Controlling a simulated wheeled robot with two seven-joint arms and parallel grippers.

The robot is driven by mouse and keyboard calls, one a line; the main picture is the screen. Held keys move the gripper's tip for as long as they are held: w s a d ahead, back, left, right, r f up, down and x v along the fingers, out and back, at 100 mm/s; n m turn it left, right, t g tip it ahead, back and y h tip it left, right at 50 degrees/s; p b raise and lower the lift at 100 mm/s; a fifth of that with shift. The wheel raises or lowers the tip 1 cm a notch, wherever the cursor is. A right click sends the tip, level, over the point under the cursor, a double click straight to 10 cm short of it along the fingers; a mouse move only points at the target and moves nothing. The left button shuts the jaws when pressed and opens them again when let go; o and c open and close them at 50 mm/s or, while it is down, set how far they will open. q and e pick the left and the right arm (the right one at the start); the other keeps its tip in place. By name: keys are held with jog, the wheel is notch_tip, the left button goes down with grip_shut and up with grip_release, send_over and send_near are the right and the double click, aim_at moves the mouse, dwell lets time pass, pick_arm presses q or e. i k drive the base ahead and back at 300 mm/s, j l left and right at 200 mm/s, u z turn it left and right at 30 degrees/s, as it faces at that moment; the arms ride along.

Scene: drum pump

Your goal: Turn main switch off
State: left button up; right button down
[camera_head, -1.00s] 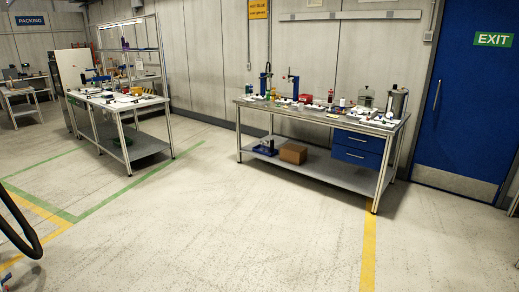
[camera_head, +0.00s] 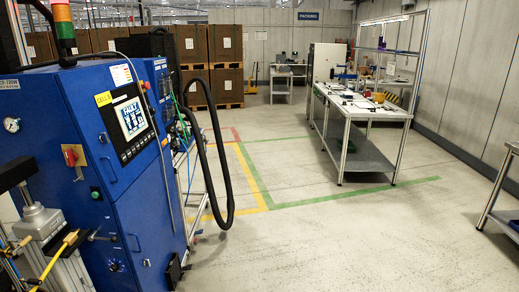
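A red rotary switch (camera_head: 70,157) on a yellowish plate sits on the near side of the blue machine cabinet (camera_head: 150,220) at the left. It looks like the main switch; its exact setting is too small to tell. A control panel with a lit screen (camera_head: 131,117) is to the right of the switch. A green button (camera_head: 96,193) is below the switch. Neither of my grippers is in view.
A black hose (camera_head: 226,175) loops out from the cabinet's right side. A pneumatic fixture (camera_head: 40,222) stands at the lower left, in front of the cabinet. A workbench (camera_head: 360,150) stands at the right. The floor between is clear, with green and yellow lines.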

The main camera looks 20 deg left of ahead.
aim_at(71, 157)
jog(key=i+j+u, duration=0.2)
jog(key=i+u, duration=0.25)
jog(key=i+j+u, duration=0.1)
jog(key=i+u, duration=0.15)
jog(key=u, duration=0.2)
jog(key=i+u, duration=0.35)
jog(key=u, duration=0.15)
jog(key=i+l+u, duration=0.25)
jog(key=u, duration=0.2)
jog(key=i, duration=0.05)
